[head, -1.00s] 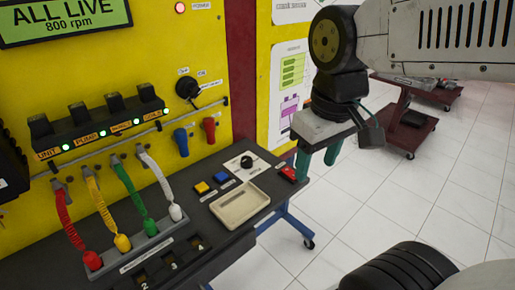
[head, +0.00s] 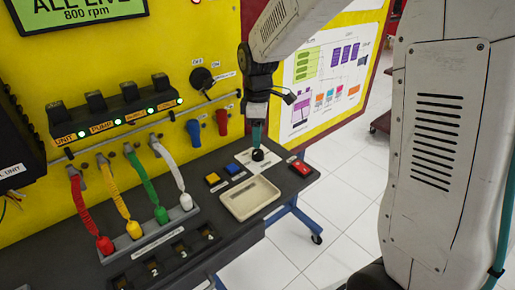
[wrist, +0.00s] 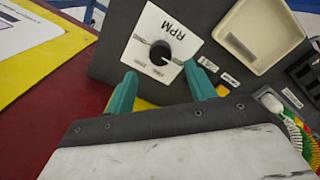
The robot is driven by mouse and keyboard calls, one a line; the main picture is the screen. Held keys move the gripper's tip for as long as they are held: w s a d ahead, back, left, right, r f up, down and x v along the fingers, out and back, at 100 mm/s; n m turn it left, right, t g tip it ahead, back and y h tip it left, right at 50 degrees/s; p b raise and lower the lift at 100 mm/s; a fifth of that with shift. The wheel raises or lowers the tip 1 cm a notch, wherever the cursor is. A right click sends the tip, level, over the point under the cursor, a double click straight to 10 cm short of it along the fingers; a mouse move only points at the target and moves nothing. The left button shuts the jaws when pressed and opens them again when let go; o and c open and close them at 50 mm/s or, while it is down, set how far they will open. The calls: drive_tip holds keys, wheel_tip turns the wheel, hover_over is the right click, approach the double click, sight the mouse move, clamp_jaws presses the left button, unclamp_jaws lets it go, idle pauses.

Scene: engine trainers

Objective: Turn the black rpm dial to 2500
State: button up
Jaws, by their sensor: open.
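The black rpm dial (head: 257,155) sits on a white plate on the dark bench top. In the wrist view the dial (wrist: 160,52) is a round black knob with a notch, on the white plate (wrist: 142,40) marked RPM. My gripper (head: 257,138) is right above the dial in the head view. In the wrist view its two teal fingers (wrist: 160,83) are open and empty, spread to either side just short of the dial. Whether they touch it cannot be told. The green display (head: 75,15) reads ALL LIVE, 800 rpm.
A beige tray (head: 249,197), a yellow button (head: 213,178), a blue button (head: 232,170) and a red switch (head: 301,167) lie around the dial. Red, yellow, green and white coiled leads (head: 140,180) stand at the left. The yellow panel rises behind.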

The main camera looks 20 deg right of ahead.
sight(258, 152)
wheel_tip(258, 152, down, 6)
drive_tip(key=shift+r, duration=0.1)
drive_tip(key=c, duration=1)
